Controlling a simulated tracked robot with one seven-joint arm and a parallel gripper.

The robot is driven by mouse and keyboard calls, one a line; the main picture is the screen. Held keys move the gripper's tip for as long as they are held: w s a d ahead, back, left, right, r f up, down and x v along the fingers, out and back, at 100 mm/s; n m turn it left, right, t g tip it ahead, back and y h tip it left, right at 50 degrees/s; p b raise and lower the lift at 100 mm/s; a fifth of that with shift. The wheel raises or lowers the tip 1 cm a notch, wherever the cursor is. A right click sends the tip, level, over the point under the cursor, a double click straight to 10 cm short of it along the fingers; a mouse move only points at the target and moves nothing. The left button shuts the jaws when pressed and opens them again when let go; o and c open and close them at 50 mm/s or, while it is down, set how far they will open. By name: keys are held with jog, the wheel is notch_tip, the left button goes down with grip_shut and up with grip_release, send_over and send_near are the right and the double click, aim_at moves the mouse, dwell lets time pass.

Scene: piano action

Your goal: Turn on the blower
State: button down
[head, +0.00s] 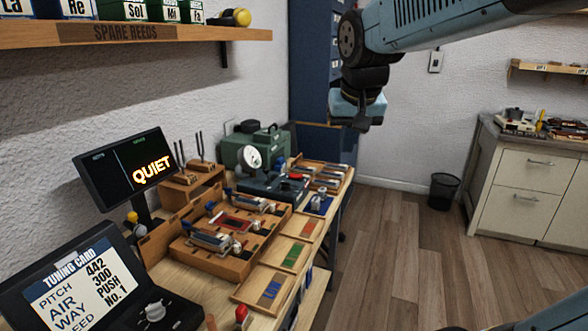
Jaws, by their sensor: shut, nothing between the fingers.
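A green boxy machine (268,143) with a handle on top stands at the far end of the workbench; it may be the blower. A round white gauge (250,158) stands in front of it on a dark box (270,187) with a red part on top. A red-topped knob or switch (241,314) shows at the near edge of the bench. Which control belongs to the blower I cannot tell. My gripper (361,124) is shut and empty, pointing down in the air to the right of the green machine, clear of everything.
A monitor (126,168) reads QUIET, and a tuning card console (80,283) has a grey knob (153,310). Wooden trays with reeds (228,240) cover the bench. A spare reeds shelf (115,33) hangs above. The floor at right (400,240) is clear, with a black bin (444,191) beyond.

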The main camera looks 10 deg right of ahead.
jog(key=w+r+m, duration=0.1)
jog(key=w, duration=1.1)
jog(key=w+a+f+m, duration=0.1)
jog(key=w+f, duration=0.3)
jog(key=w, duration=0.6)
jog(key=w+f+m+g+h, duration=0.1)
jog(key=w+f, duration=0.4)
jog(key=w, duration=0.4)
jog(key=w+a+f+m+g, duration=0.1)
jog(key=w+f, duration=0.3)
jog(key=w, duration=0.6)
jog(key=shift+w+a+f+m+h, duration=0.3)
jog(key=shift+a+f+m, duration=0.1)
jog(key=shift+m, duration=0.2)
jog(key=shift+d, duration=0.1)
send_over(301, 175)
jog(key=a, duration=0.1)
jog(key=f, duration=1.1)
jog(key=shift+s+f, duration=0.25)
jog(key=shift+f, duration=0.05)
jog(key=shift+d+f, duration=0.1)
jog(key=shift+f, duration=0.9)
jog(key=shift+s, duration=0.1)
